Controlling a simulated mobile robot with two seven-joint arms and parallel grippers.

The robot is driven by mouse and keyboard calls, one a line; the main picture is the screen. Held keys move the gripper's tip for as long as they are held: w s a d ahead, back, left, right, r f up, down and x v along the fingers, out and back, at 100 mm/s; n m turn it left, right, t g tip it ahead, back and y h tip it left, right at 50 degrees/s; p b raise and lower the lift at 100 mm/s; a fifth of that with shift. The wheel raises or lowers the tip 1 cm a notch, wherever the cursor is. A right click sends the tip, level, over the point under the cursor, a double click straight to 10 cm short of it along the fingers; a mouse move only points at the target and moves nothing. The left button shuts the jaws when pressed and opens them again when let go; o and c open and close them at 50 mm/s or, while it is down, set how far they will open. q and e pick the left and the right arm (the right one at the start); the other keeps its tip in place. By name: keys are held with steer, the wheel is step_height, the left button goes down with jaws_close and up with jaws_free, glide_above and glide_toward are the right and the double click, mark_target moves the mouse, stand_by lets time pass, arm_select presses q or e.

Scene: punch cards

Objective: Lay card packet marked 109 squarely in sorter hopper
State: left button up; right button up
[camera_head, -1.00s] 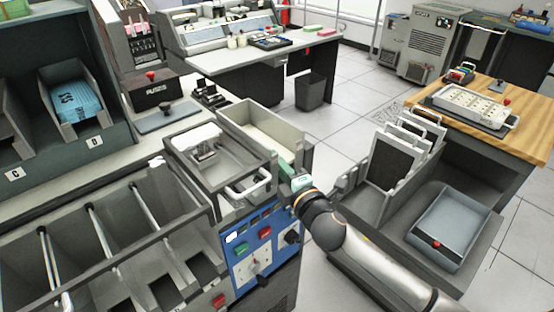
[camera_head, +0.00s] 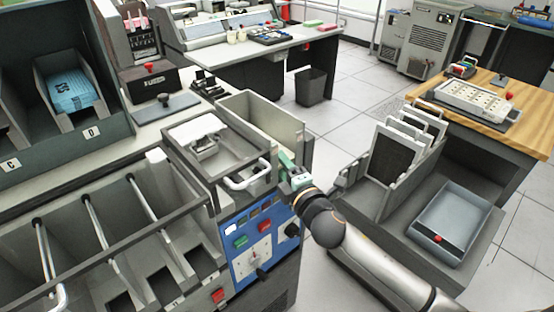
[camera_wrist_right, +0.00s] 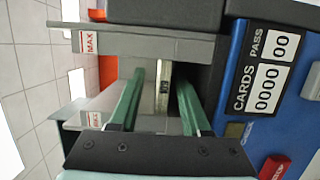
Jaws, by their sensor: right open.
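A blue packet (camera_head: 72,92) lies in the slanted bin above label D at the left; its dark marking is too small to read as 109. The sorter hopper appears to be the open cream-walled bin (camera_head: 285,127) at the sorter's far end, with no packet visible in it. My right gripper (camera_head: 285,160), with green fingers, is at the near right end of this bin. In the right wrist view the gripper (camera_wrist_right: 160,80) is open and empty, its fingers apart between two grey walls with MAX labels (camera_wrist_right: 88,42). My left gripper is out of view.
The sorter's blue panel (camera_head: 252,245) is just below my right gripper; its card counter (camera_wrist_right: 265,75) reads 0000. Sorter pockets (camera_head: 120,225) with rods fill the lower left. A rack with a blue-grey tray (camera_head: 450,225) stands at right.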

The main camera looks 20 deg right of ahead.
steer(key=shift+s+f, duration=0.1)
steer(key=shift+s, duration=0.45)
steer(key=s+d+b, duration=0.1)
steer(key=s, duration=1)
steer(key=shift+s, duration=0.2)
steer(key=shift+d, duration=0.1)
stand_by(0.7)
